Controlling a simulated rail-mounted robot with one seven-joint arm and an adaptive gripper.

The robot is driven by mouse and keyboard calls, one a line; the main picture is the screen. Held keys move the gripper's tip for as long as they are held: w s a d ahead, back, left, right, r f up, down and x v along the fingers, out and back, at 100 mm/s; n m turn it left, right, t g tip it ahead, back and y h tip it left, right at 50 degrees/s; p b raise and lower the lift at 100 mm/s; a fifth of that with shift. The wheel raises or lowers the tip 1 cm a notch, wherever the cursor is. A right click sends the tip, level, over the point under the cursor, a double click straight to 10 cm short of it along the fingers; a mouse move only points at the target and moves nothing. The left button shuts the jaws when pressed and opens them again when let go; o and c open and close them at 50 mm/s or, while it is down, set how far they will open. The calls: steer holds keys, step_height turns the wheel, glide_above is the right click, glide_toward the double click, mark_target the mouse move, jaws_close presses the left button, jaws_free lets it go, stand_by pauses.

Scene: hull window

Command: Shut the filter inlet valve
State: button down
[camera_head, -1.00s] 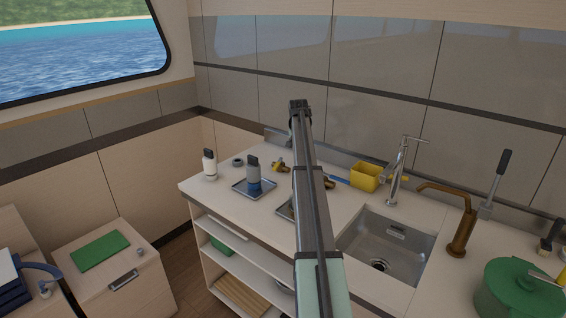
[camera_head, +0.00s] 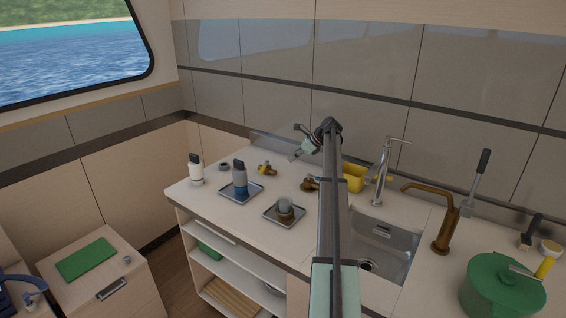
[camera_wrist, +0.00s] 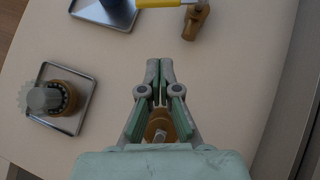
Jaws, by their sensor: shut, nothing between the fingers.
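A brass valve with a yellow lever (camera_head: 266,169) lies on the counter, left of my gripper. In the wrist view its yellow lever (camera_wrist: 163,3) and brass body (camera_wrist: 196,20) show at the top edge, beyond the fingertips. A second brass fitting (camera_head: 310,184) sits right of it; brass also shows between my finger bases in the wrist view (camera_wrist: 160,125), partly hidden. I cannot tell by label which is the filter inlet valve. My gripper (camera_head: 294,157) is above the counter near the back wall. Its fingers (camera_wrist: 160,62) are shut and empty, apart from the yellow lever.
A tray with a clear-topped brass cup (camera_head: 284,209) and a tray with a blue bottle (camera_head: 240,180) stand in front. A white bottle (camera_head: 196,170) is at left. The yellow box (camera_head: 353,178), tap (camera_head: 380,170) and sink (camera_head: 385,245) are at right.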

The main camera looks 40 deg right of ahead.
mark_target(264, 168)
steer(key=p+x, duration=0.3)
steer(key=x, duration=0.6)
steer(key=shift+w+r, duration=0.1)
steer(key=shift+r, duration=0.05)
steer(key=shift+w+a+p, duration=0.45)
steer(key=shift+w+a, duration=0.2)
steer(key=shift+w, duration=0.15)
steer(key=shift+w+a+p, duration=0.45)
steer(key=shift+w+a, duration=0.15)
steer(key=shift+w, duration=0.25)
steer(key=shift+f, duration=0.25)
steer(key=shift+d, duration=0.1)
